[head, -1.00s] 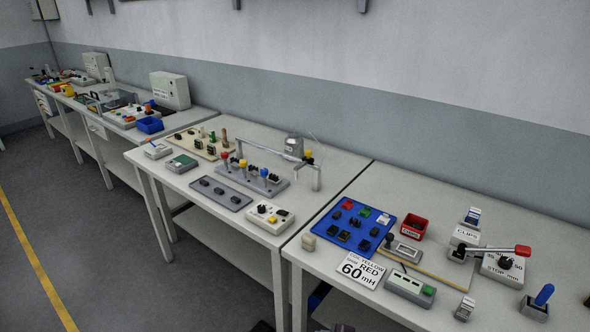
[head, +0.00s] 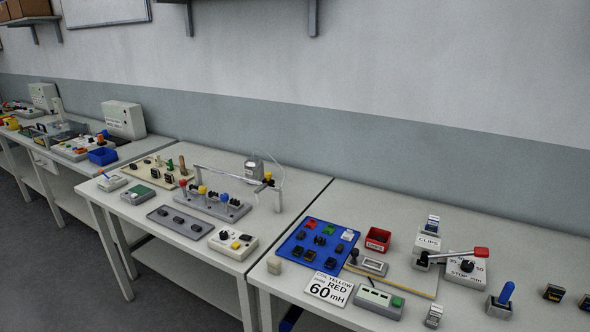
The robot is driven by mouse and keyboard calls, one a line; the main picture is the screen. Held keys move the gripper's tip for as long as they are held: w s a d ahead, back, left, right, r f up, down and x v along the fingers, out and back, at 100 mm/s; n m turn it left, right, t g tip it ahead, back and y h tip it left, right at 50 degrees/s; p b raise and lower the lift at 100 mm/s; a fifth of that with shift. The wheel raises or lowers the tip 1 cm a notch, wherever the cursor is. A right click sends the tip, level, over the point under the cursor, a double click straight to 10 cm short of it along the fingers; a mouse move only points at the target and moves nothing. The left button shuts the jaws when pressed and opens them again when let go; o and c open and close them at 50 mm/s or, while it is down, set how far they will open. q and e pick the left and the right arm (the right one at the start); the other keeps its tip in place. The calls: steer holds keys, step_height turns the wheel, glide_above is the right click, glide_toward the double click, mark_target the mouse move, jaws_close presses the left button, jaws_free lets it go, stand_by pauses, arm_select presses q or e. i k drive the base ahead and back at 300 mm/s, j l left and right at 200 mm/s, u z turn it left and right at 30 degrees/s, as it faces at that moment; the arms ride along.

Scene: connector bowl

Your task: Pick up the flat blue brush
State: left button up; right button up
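I cannot make out a flat blue brush for certain in the head view. Several blue things show. A blue upright handle on a grey block (head: 500,302) stands at the right of the near table. A flat blue board (head: 290,246) with small coloured and black parts lies on the same table. A small blue bin (head: 103,156) sits on a table further left. Neither of my grippers is in view.
The near table (head: 540,240) also holds a red bin (head: 378,240), a lever device with a red knob (head: 465,267) and a white sign reading "60 mH" (head: 328,288). The middle table (head: 290,190) carries a grey rack with coloured knobs (head: 213,205). A wall stands behind.

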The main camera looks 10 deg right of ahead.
mark_target(503, 301)
steer(key=l+z, duration=0.1)
steer(key=z, duration=1.55)
